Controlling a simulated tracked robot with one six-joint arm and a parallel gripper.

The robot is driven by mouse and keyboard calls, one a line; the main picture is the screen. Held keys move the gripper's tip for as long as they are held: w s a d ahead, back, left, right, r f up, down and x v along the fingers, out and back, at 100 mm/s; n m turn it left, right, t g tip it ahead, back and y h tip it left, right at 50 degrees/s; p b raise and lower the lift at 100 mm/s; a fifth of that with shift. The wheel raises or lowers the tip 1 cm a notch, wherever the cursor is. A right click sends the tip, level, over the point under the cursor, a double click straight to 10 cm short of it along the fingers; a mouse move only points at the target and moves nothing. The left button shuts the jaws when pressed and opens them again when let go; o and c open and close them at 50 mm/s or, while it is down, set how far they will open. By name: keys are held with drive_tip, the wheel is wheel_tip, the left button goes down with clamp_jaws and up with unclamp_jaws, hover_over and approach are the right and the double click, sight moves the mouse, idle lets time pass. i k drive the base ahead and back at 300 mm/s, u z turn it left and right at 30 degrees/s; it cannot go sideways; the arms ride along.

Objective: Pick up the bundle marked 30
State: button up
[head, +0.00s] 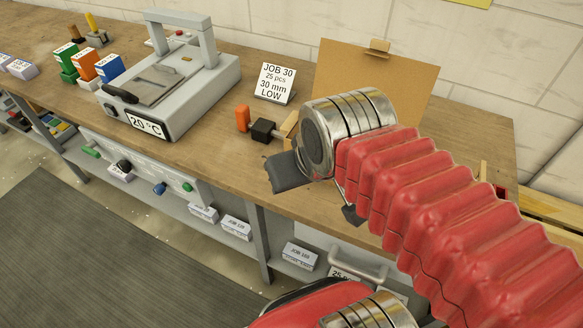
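No bundle clearly marked 30 shows in the head view. A white card (275,82) reading "JOB 30, 25 pcs, 30 mm, LOW" stands on the bench. White bundles with small JOB labels lie on the lower shelf: a left one (203,213), a middle one (236,228) and a right one (299,257). Their numbers are too small to read surely. My gripper (318,194) is over the bench's front edge, right of and nearer than the card. Dark finger parts show on either side of my wrist, but the space between them is mostly hidden.
A grey machine (168,90) showing 20 °C stands on the wooden bench (215,128). Blue, orange and green boxes stand left of it. Orange and black knobs and an upright brown board (415,85) are close to my wrist. Grey floor mat lies in front.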

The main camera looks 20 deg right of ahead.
sight(24, 70)
drive_tip(key=z, duration=0.6)
drive_tip(key=k, duration=1.35)
drive_tip(key=u, duration=0.5)
drive_tip(key=i, duration=0.95)
drive_tip(key=u, duration=0.7)
